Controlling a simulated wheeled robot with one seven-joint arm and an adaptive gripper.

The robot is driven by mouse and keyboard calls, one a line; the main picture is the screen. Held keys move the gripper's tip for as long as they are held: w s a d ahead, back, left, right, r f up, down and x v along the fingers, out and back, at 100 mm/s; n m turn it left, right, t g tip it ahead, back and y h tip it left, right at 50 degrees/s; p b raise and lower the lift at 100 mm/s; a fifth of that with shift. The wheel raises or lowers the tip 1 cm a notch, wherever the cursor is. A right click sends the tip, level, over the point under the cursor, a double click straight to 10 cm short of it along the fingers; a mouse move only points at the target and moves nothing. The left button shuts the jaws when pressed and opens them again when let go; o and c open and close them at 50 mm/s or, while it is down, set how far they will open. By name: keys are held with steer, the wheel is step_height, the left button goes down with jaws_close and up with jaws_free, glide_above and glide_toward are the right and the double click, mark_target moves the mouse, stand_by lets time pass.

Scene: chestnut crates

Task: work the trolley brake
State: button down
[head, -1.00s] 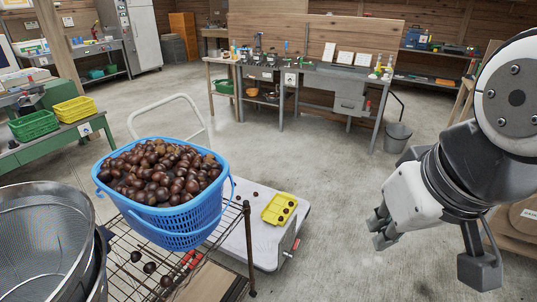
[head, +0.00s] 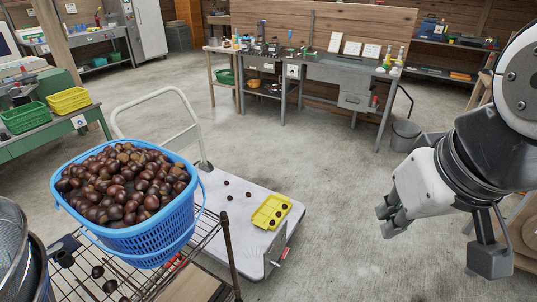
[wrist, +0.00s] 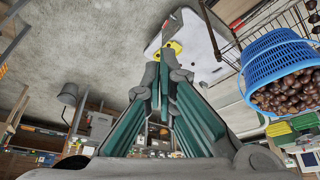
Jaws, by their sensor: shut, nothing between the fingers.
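The trolley (head: 210,222) is a low white platform with a pale tubular handle (head: 150,108). It stands on the floor left of my gripper. A small red-tipped lever (head: 282,254) sticks out at its near right edge; it looks like the brake, but its position is too small to tell. My gripper (head: 386,218) is shut and empty, in the air to the right of the trolley and apart from it. In the wrist view the closed fingers (wrist: 165,70) point toward the white platform (wrist: 200,45).
A wire rack (head: 212,240) with a blue basket (head: 170,215) full of chestnuts stands at the near left. A yellow tray (head: 270,212) and loose chestnuts lie on the trolley.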

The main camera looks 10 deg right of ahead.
steer(key=w+a+f+m+g+y+b, duration=0.15)
steer(key=w+f+b, duration=0.4)
steer(key=w, duration=0.75)
steer(key=w+d+f+m+g+y+b, duration=0.1)
steer(key=w+f+m+y+b, duration=0.3)
steer(key=w+f, duration=1)
steer(key=w+d+f+m+g+y+b, duration=0.1)
steer(key=w+f+g+b, duration=0.1)
steer(key=w+f+b, duration=0.85)
steer(key=w+d+f+m+t+y+b, duration=0.1)
steer(key=w+f+m+y+b, duration=0.15)
steer(key=f, duration=0.95)
steer(key=w+d+f+m+t+y+b, duration=0.15)
steer(key=w+f, duration=0.25)
steer(key=f, duration=0.8)
steer(key=w+d+f+m+t+y+b, duration=0.1)
steer(key=w+d+f+m, duration=0.2)
steer(key=f, duration=1)
step_height(320, 180, down, 25)
steer(key=s+d+m+t+h+b, duration=0.1)
steer(key=m+t+b, duration=0.4)
steer(key=m, duration=0.3)
steer(key=shift+d+f+t+b, duration=0.15)
steer(key=shift+d+t+b, duration=0.25)
steer(key=shift+t, duration=0.4)
steer(key=shift+a, duration=0.1)
